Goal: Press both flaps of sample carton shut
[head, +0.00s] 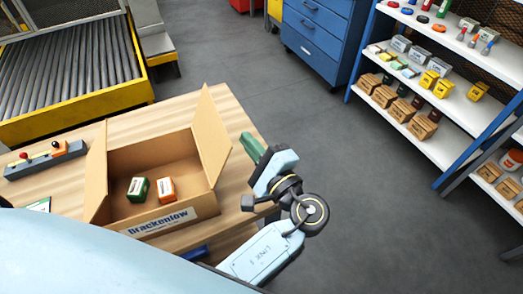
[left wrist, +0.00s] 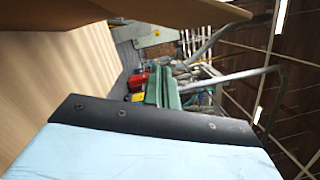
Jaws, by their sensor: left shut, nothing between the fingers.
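The sample carton (head: 150,222) stands open on the wooden table, with a "Brackenlow" label on its front. Its left flap (head: 97,172) and right flap (head: 211,137) both stand up, the right one tilted outward. A green small box (head: 138,189) and an orange small box (head: 166,188) lie inside. My left gripper (head: 252,147) has green fingers, is shut and empty, and sits outside the carton just right of the right flap, apparently apart from it. Its fingers also show in the left wrist view (left wrist: 162,88), below a brown panel that looks like a carton flap (left wrist: 130,12). My right gripper is not in view.
The table (head: 232,105) has a grey block with coloured knobs (head: 46,158) left of the carton. A roller conveyor (head: 72,65) stands behind. A blue drawer cabinet (head: 318,38) and white stocked shelves (head: 440,75) stand beyond. The floor right of the table is clear.

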